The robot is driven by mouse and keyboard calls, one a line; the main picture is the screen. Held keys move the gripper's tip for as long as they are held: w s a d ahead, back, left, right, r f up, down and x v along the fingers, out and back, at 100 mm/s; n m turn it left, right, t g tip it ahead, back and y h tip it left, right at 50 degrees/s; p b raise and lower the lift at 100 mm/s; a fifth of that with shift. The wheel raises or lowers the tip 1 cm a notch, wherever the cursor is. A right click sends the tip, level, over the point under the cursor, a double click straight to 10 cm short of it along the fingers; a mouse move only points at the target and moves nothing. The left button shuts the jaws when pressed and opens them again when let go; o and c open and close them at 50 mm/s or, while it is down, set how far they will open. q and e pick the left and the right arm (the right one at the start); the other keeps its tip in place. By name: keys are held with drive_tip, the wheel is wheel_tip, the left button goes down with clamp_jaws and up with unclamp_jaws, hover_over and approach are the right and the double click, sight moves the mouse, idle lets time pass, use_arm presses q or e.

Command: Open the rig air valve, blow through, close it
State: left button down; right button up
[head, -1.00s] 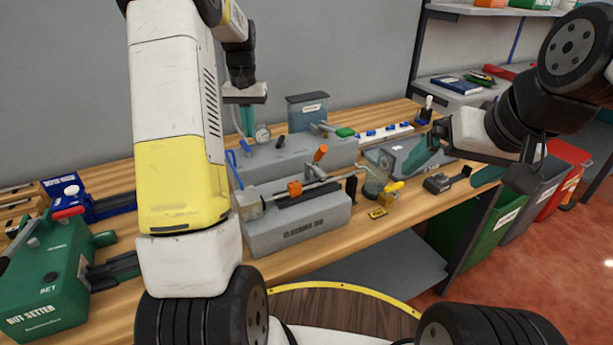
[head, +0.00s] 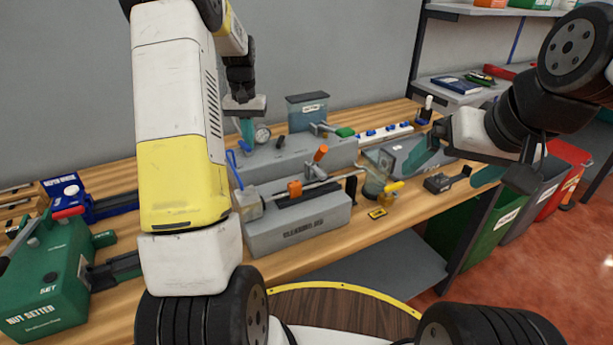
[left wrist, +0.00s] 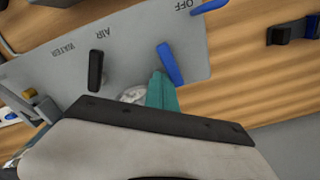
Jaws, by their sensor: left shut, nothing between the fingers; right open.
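The grey rig block (head: 290,160) with a pressure gauge (head: 263,133) stands at the back of the bench. In the left wrist view its top plate (left wrist: 135,45) reads AIR, WATER and OFF, upside down. A black lever (left wrist: 95,70) stands near AIR. A blue lever (left wrist: 170,65) stands right of it, and another blue handle (left wrist: 210,5) lies by OFF. My left gripper (head: 247,135) is shut and empty. Its teal fingertips (left wrist: 160,92) are right beside the near blue lever; I cannot tell whether they touch. My right gripper (head: 428,150) is open and empty, above the bench's right part.
The cleaning rig (head: 297,230) with its orange-knobbed clamp stands in front. A green nut setter (head: 45,280) stands at the left. My left arm hides part of the bench.

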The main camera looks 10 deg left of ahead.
use_arm(q)
drive_tip(key=shift+s+a, duration=0.25)
drive_tip(key=shift+s, duration=0.15)
drive_tip(key=shift+s+a, duration=0.2)
drive_tip(key=shift+s, duration=0.2)
idle(0.4)
